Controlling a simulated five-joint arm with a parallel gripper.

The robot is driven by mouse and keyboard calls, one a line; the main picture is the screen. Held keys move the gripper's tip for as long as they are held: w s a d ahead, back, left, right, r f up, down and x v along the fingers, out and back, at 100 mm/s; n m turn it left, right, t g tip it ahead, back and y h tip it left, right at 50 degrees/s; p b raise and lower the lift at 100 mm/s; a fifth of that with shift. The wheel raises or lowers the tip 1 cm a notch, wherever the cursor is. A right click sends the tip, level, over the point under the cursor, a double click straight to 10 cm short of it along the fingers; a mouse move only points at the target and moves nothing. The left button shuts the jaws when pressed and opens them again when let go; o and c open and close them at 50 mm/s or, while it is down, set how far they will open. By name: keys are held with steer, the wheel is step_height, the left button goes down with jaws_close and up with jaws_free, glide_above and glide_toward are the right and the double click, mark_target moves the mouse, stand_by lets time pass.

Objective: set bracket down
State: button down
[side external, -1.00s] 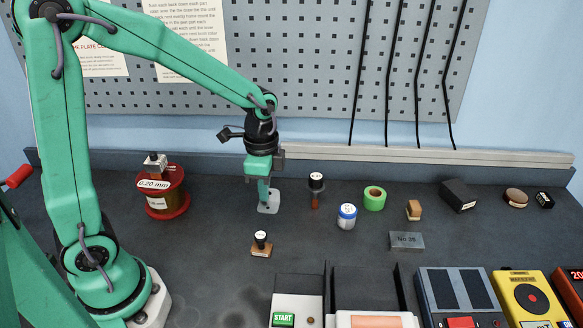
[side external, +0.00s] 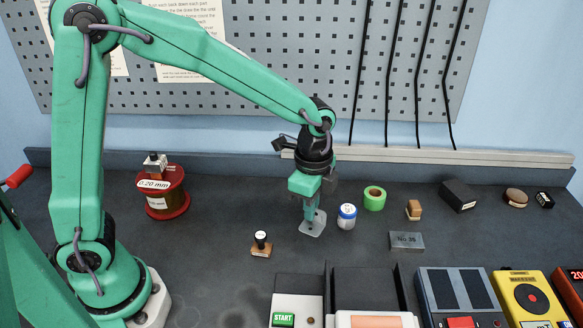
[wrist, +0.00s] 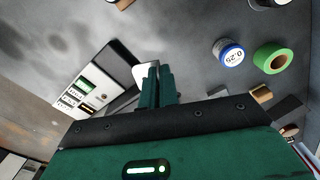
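The bracket (side external: 313,226) is a pale grey metal piece with a rounded flat plate. My gripper (side external: 310,206) is shut on it and points down over the middle of the bench (side external: 215,225). In the wrist view the fingers (wrist: 160,84) are close together, with the pale bracket (wrist: 142,73) showing at their left side. The fingers hide part of it. The plate is low and near the bench top; I cannot tell whether it touches.
Green tape (side external: 374,198) and a metal plate (side external: 406,241) lie farther right. A stamp (side external: 261,244) stands to the left. A box with a START button (side external: 283,319) is in front.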

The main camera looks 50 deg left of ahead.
steer(key=d+m, duration=0.4)
steer(key=d, duration=0.8)
steer(key=shift+s+d, duration=0.3)
steer(key=shift+s, duration=0.15)
glide_above(350, 249)
step_height(350, 249, down, 7)
steer(key=shift+f, duration=2.05)
steer(key=c, duration=1.7)
jaws_free()
steer(key=shift+f, duration=0.1)
